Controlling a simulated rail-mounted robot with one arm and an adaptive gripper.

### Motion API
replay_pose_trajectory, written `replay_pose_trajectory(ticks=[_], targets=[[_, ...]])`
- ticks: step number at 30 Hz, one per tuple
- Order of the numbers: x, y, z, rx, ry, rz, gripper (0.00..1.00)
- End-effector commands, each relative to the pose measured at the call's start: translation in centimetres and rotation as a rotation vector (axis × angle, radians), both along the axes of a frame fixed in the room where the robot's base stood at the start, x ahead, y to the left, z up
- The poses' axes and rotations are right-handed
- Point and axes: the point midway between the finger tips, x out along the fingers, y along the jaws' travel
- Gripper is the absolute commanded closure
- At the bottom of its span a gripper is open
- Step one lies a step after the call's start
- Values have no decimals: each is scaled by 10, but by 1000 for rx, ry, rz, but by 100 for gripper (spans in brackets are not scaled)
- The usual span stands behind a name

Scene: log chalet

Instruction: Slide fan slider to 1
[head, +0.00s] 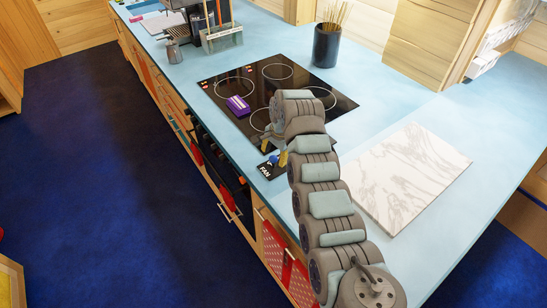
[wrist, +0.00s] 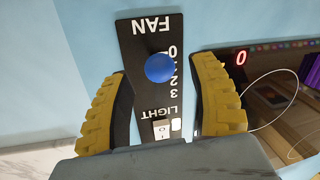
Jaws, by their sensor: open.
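The black control panel (wrist: 140,42) lies on the light blue counter and carries a FAN label, seen upside down in the wrist view. Its round blue fan slider knob (wrist: 159,68) is beside the printed scale, near the 1, between the 0 and the 2; the knob partly hides the marks there, so its exact setting is unclear. My gripper (wrist: 162,70) is open, with one yellow-padded finger on each side of the panel and the knob between them, apart from both. In the head view the panel (head: 265,170) shows just below my gripper (head: 277,158).
A LIGHT switch (wrist: 161,130) sits on the same panel, close to my gripper's palm. The black cooktop (head: 240,80) bears a purple box (head: 238,106). A marble board (head: 405,175) lies right of my arm. A dark utensil pot (head: 326,47) stands behind.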

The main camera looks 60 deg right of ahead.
Motion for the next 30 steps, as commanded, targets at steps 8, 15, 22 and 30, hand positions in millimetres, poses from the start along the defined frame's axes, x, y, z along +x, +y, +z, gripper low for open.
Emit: replay_pose_trajectory(ticks=[8,15,22,30], targets=[[4,-1,-16,1,2,1,40],[5,-1,-26,1,2,1,40],[5,-1,-27,0,1,1,40],[5,-1,-26,0,1,1,86]])
